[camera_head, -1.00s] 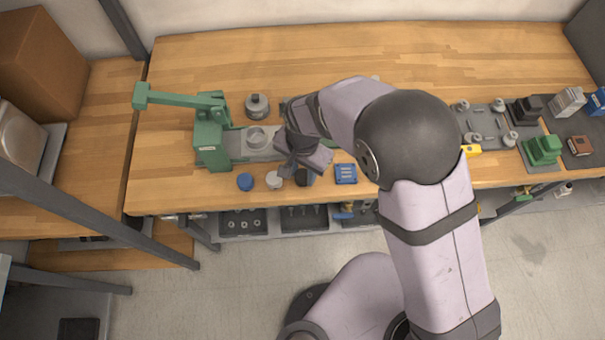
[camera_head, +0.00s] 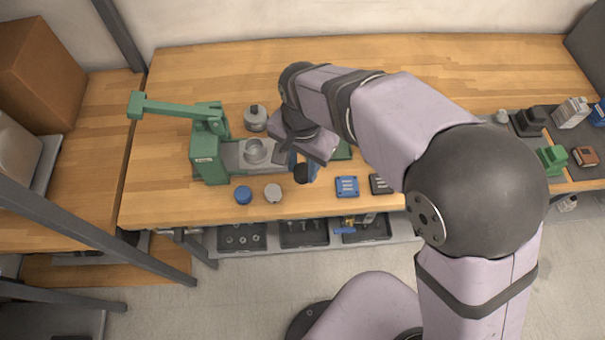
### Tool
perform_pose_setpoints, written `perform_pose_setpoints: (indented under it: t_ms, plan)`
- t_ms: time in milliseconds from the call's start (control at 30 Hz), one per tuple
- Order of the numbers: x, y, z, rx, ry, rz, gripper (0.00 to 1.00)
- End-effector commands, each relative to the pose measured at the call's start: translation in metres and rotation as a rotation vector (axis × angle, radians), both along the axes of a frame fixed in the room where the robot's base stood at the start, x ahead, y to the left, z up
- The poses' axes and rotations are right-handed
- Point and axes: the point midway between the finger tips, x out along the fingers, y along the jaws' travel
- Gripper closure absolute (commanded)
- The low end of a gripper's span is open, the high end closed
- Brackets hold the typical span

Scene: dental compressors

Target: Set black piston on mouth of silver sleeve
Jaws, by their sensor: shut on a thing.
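The silver sleeve (camera_head: 256,158) stands upright, its round mouth facing up, on the grey bed of the green press at the left. My gripper (camera_head: 301,162) is right of the sleeve and slightly nearer the front edge. It is shut on the black piston (camera_head: 301,175), whose dark round end shows below the jaws. The piston appears raised above the table and apart from the sleeve. My wrist hides most of the jaws and the grip.
The green press (camera_head: 208,155) has a lever arm reaching left. A grey knobbed part (camera_head: 255,119) stands behind the sleeve. A blue disc (camera_head: 243,195) and a silver disc (camera_head: 273,193) lie in front. A blue block (camera_head: 347,186) lies to the right.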

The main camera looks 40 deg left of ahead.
Motion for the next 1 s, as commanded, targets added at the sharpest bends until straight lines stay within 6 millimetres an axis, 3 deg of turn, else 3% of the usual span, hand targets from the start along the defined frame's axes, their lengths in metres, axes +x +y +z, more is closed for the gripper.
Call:
perform_pose_setpoints:
  t_ms: [267, 467, 1000]
  plan:
    - [0.000, 0.003, 0.009, -0.001, 0.001, 0.021, 0.91]
    - [0.004, 0.024, 0.016, -0.001, 0.001, 0.168, 0.91]
    - [0.008, 0.131, 0.031, -0.002, 0.002, 1.114, 0.91]
